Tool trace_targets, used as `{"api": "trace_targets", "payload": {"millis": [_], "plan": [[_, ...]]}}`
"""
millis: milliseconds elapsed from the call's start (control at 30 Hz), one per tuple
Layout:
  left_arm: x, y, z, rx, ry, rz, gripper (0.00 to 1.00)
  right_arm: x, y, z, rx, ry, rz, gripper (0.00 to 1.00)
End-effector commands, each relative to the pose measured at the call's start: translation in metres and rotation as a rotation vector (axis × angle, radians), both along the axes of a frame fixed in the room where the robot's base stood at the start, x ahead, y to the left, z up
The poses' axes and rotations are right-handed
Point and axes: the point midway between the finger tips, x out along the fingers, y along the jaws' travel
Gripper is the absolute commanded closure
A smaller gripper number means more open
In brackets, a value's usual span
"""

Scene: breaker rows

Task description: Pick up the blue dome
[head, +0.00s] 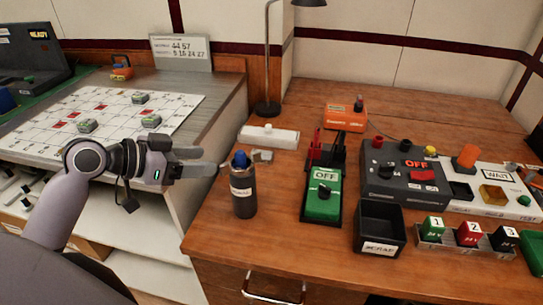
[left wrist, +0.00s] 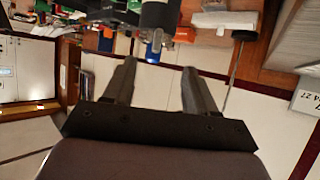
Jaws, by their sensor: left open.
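The blue dome (head: 241,159) tops a dark upright cylinder (head: 243,195) with a white label, near the left edge of the wooden desk. My left gripper (head: 210,162) is open and empty, left of the dome and pointing right toward it, with a small gap in the head view. In the left wrist view the dome (left wrist: 153,53) shows upside down, just beyond and between the fingertips (left wrist: 160,67). No contact shows. My right gripper is not in view.
A white block (head: 268,137) and a lamp (head: 267,105) stand behind the cylinder. To its right are a green OFF box (head: 323,198), a black scrap bin (head: 380,226) and a control panel (head: 420,185). A lower table with a white grid board (head: 60,150) lies left.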

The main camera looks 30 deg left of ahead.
Motion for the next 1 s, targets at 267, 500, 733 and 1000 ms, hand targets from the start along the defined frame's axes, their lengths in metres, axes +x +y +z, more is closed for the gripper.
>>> {"api": "trace_targets", "payload": {"millis": [267, 500, 733, 1000], "plan": [[0.006, -0.006, 0.009, 0.004, -0.019, -0.035, 0.43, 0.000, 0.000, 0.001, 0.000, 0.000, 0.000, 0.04], [0.026, -0.020, 0.000, 0.001, -0.019, -0.035, 0.43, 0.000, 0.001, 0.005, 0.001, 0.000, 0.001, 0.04], [0.049, -0.035, -0.015, 0.002, -0.016, -0.032, 0.43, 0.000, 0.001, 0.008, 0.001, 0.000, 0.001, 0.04], [0.052, -0.036, -0.018, 0.005, -0.017, -0.032, 0.43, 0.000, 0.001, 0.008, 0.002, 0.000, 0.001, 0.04]]}}
